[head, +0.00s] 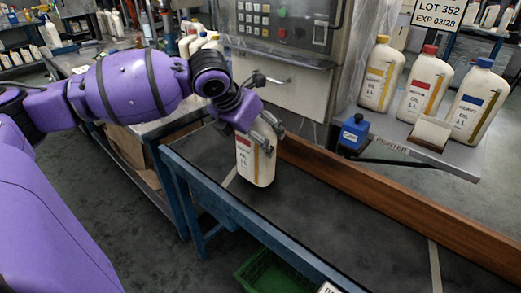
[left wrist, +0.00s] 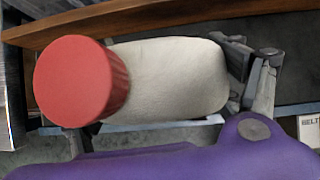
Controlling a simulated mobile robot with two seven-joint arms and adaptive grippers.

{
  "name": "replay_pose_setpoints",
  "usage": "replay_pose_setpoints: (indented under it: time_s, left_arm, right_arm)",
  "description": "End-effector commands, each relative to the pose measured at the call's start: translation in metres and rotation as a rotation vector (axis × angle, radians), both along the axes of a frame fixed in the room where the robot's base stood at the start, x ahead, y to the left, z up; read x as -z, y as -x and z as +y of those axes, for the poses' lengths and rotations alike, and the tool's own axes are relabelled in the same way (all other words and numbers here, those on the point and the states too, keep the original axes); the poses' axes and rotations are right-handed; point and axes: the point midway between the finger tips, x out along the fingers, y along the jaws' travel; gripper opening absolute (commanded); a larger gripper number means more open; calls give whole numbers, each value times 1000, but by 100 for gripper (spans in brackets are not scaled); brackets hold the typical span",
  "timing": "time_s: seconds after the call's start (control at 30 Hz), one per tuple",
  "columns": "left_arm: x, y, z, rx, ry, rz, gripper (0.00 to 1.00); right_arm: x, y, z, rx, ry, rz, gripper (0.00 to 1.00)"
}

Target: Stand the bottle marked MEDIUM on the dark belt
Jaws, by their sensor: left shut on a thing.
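My left gripper (head: 262,132) is shut on a cream bottle (head: 246,163) with a red-marked label; the label's word is too small to read. The bottle is upright, over or on the near-left part of the dark belt (head: 330,215). I cannot tell whether its base touches the belt. In the left wrist view, the bottle (left wrist: 165,75) shows from above with its red cap (left wrist: 75,82) and a grey finger beside it. My right gripper is not in view.
A shelf at the right holds three sample bottles, with yellow (head: 383,75), red (head: 425,85) and blue (head: 472,100) caps. A small blue device (head: 354,133) stands beside them. A wooden rail (head: 400,207) runs along the belt's far side. A green crate (head: 270,272) is below.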

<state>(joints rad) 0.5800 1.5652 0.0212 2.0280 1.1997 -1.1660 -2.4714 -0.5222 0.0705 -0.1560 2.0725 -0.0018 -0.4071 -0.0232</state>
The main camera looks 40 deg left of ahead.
Motion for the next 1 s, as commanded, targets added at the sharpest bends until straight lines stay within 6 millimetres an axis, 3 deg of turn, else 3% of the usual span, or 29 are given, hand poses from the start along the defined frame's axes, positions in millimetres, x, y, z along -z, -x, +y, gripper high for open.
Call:
replay_pose_setpoints:
  time_s: [0.27, 0.5, 0.7, 0.73, 0.83, 1.0]
  left_arm:
    - [7, -8, -8, 3, 2, -9, 23]
    - [38, -8, -8, 1, 0, -7, 23]
    - [39, -8, -8, 1, -2, -7, 23]
    - [42, -6, -8, 0, -1, 0, 87]
    - [42, -6, -8, 0, -1, 0, 100]
    - [41, -6, -8, 1, -1, -1, 100]
  right_arm:
    - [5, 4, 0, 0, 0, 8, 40]
    - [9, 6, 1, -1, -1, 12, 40]
    - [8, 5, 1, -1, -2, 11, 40]
    - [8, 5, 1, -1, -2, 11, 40]
    - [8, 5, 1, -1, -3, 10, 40]
    - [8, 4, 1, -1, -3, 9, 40]
